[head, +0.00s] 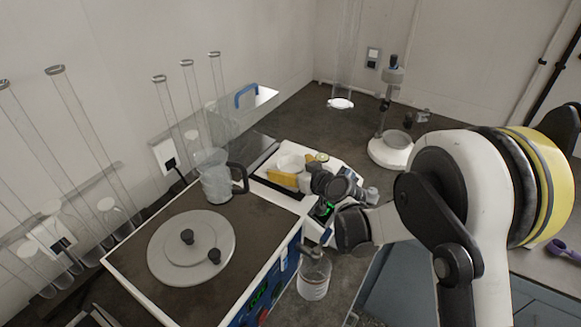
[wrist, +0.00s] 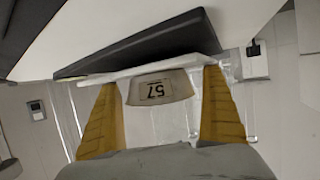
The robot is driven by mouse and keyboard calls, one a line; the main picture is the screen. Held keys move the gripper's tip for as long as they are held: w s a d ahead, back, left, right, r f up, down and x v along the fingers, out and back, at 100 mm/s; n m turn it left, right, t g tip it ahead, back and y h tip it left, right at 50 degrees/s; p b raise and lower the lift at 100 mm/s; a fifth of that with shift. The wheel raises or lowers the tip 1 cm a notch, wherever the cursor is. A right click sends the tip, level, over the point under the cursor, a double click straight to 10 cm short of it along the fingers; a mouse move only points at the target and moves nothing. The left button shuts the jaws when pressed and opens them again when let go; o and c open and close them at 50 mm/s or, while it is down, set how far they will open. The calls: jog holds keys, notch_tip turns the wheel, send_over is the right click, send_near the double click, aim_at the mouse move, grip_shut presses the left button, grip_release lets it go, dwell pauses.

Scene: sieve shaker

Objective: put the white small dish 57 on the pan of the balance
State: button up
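The white small dish 57 (wrist: 160,88) is between the two yellow fingers of my gripper (wrist: 160,95) in the wrist view, which looks upside down, as its label does. The fingers press close on both sides of it. In the head view the dish (head: 291,162) is over the balance (head: 325,168), with my gripper (head: 284,178) beside it and a yellow finger in front. The flat white pan (wrist: 95,78) shows right at the dish's underside in the wrist view. Whether dish and pan touch, I cannot tell.
Left of the balance is a sieve shaker with a round grey lid (head: 170,262) and a clear jug (head: 213,180). A clear jar (head: 314,280) stands in front of the balance. A white-based stand (head: 390,152) is behind it to the right. Tall glass tubes line the left wall.

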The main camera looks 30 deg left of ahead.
jog(key=shift+r, duration=0.25)
jog(key=p+v, duration=0.3)
jog(key=v, duration=0.9)
jog(key=shift+d, duration=0.1)
